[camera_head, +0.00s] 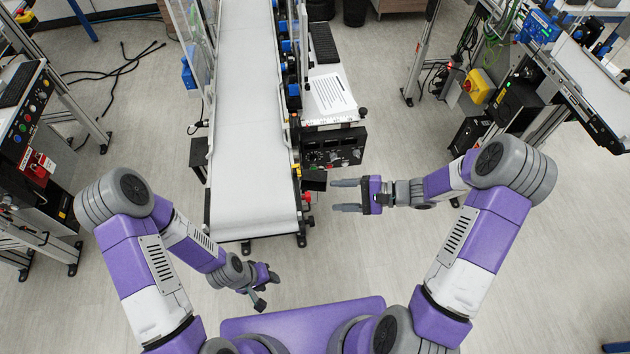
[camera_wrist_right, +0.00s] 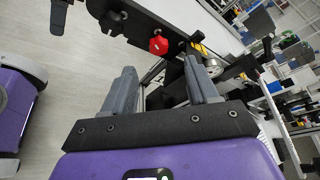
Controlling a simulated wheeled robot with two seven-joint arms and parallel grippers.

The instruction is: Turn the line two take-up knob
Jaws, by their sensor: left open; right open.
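A red knob (camera_head: 307,197) sits low at the near right corner of the middle conveyor (camera_head: 250,190). In the right wrist view a red knob (camera_wrist_right: 158,45) shows on a dark bracket, just beyond the fingertips and between them. I cannot read a line number on this conveyor. My right gripper (camera_head: 334,195) is open and empty, its fingers pointing left at the knob with a short gap. The open fingers also show in the right wrist view (camera_wrist_right: 158,70). My left gripper (camera_head: 267,290) is open and empty in front of the conveyor's near end.
A black control panel (camera_head: 333,150) and a paper sheet (camera_head: 331,94) are beside the conveyor's right side, beyond my right gripper. Another bench with a red switch (camera_head: 39,168) stands left. A yellow box (camera_head: 478,86) hangs at right.

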